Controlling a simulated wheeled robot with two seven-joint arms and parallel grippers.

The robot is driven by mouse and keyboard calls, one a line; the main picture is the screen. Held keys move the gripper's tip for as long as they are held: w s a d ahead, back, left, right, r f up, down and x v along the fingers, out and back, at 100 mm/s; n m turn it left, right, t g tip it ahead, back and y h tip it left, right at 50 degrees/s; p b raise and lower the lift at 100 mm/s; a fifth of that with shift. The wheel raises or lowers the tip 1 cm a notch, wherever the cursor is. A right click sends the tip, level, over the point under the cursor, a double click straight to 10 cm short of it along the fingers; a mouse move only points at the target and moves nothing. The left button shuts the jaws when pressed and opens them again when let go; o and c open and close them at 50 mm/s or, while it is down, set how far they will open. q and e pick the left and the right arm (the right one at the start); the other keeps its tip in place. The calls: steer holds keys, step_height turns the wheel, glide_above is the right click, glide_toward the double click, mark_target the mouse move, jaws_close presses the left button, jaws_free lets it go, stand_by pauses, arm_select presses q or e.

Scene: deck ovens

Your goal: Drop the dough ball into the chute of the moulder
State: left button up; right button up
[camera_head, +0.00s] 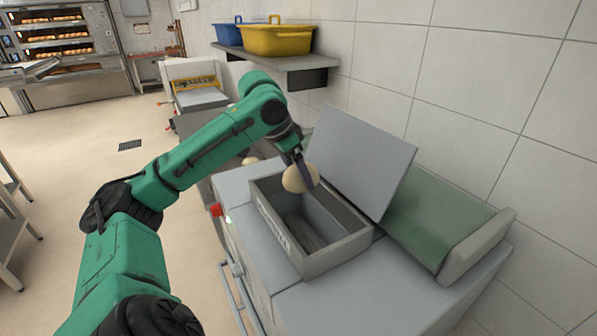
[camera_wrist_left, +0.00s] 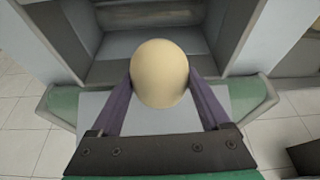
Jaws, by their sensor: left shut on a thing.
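My left gripper (camera_head: 301,178) is shut on a pale cream dough ball (camera_head: 295,180), held at the back of the moulder's chute opening. In the left wrist view the dough ball (camera_wrist_left: 160,73) sits between the two purple-grey fingers of the left gripper (camera_wrist_left: 160,80). The moulder (camera_head: 345,290) is a grey machine with a rectangular open-topped chute (camera_head: 268,208) at its top. The ball appears above the chute's back part; its exact height over the rim is hard to tell. A grey lid plate (camera_head: 362,155) stands tilted up behind the chute. My right gripper is not in view.
A green belt (camera_head: 430,215) runs along the moulder's right side by the tiled wall. A wall shelf (camera_head: 290,62) holds a yellow crate (camera_head: 278,40) and a blue crate (camera_head: 229,33). A deck oven (camera_head: 58,45) stands far left. The floor at left is mostly clear.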

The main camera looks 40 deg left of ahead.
arm_select(q)
steer(key=shift+w, duration=0.3)
steer(key=o, duration=1.3)
steer(key=shift+s, duration=0.15)
steer(key=shift+c, duration=0.2)
steer(key=shift+o, duration=0.4)
steer(key=shift+s, duration=0.2)
steer(key=shift+s+r, duration=0.1)
steer(key=shift+r, duration=0.2)
steer(key=p+v, duration=0.4)
steer(key=v, duration=1)
steer(key=shift+s, duration=0.2)
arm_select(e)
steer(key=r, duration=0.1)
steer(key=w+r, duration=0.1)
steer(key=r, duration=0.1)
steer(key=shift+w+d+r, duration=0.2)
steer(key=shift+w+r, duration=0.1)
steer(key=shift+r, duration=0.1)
